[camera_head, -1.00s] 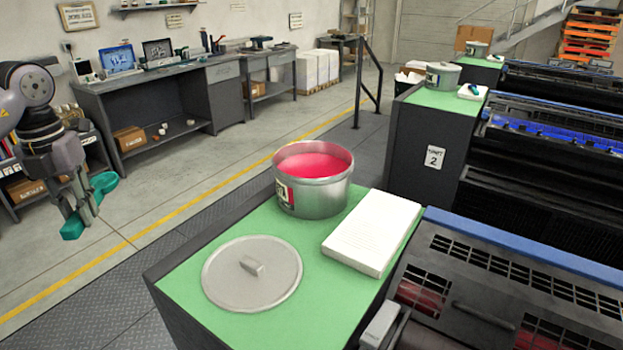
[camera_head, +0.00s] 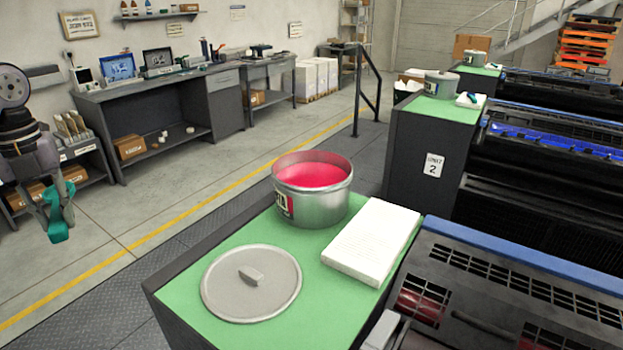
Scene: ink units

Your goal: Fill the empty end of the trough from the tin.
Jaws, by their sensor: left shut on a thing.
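The open round tin (camera_head: 318,207) stands on the green top of the near cabinet, filled with pinkish-red ink (camera_head: 312,176). Its grey lid (camera_head: 251,283) lies flat on the same top, in front of the tin. My left gripper (camera_head: 46,212) is at the far left, well away from the tin, shut on a teal tool (camera_head: 58,214). The tool's full shape is partly hidden by the fingers. I cannot make out the trough's empty end; the near press (camera_head: 500,300) shows only grilles and some red behind them. My right gripper is out of view.
A white pad (camera_head: 372,240) lies right of the tin on the green cabinet top (camera_head: 190,290). A second cabinet marked 2 (camera_head: 432,165) and more presses stand behind. A workbench (camera_head: 205,95) runs along the wall. The floor left of the near cabinet is clear.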

